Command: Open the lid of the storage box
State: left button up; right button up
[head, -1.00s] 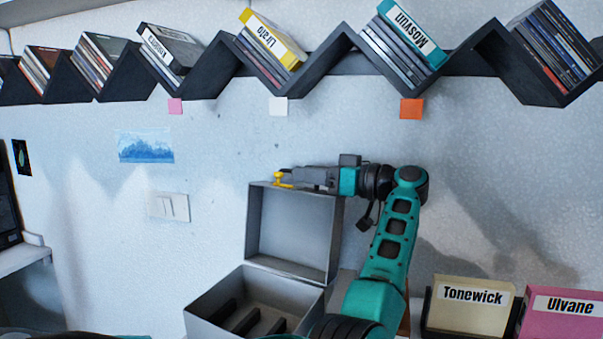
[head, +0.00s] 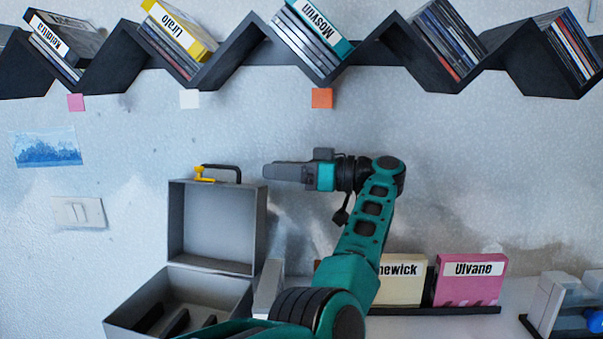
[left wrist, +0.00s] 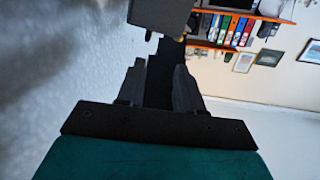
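The grey storage box (head: 120,322) stands at the lower left of the head view, with dark dividers inside. Its lid (head: 212,225) stands up, swung open at the back, with a black handle (head: 238,172) and a yellow latch (head: 203,174) on its top edge. My right gripper is out of view.
A zigzag wall shelf (head: 235,62) with disc cases runs above. Right of my arm stand a cream Tonewick case (head: 402,285) and a pink Ulvane case (head: 470,284).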

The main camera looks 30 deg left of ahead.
aim_at(217, 226)
jog(key=k+l, duration=0.8)
